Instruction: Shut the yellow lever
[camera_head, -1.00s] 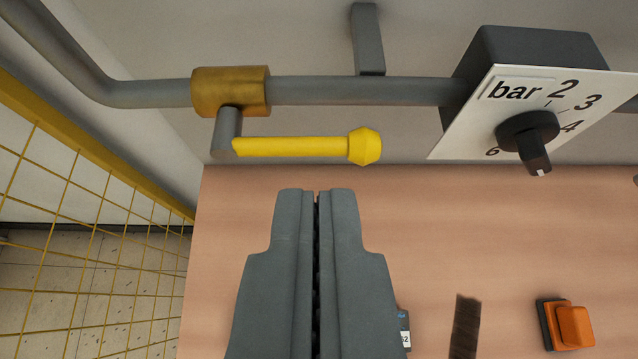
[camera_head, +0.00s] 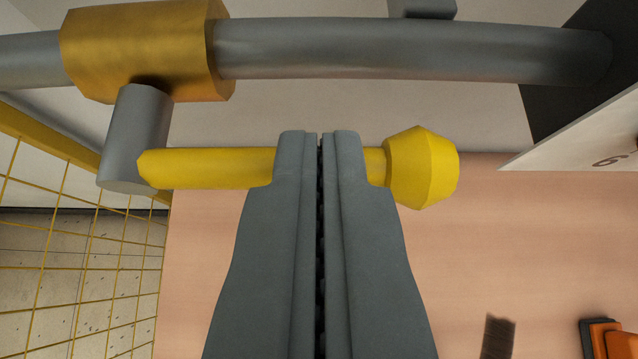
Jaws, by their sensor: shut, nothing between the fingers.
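The yellow lever (camera_head: 215,167) has a faceted knob (camera_head: 424,167) at its right end. It points right, roughly parallel to the grey pipe (camera_head: 400,50), and joins a grey stem (camera_head: 138,140) under a brass valve body (camera_head: 145,48). My gripper (camera_head: 320,135) is shut and empty. Its fingertips overlap the lever in the picture, just left of the knob, and hide that part of it. I cannot tell whether they touch it.
A dial panel (camera_head: 590,130) juts in at the right edge. A yellow mesh fence (camera_head: 80,250) stands at the left. Below is a wooden tabletop (camera_head: 460,270) with a dark brush-like piece (camera_head: 498,337) and an orange block (camera_head: 610,340) at lower right.

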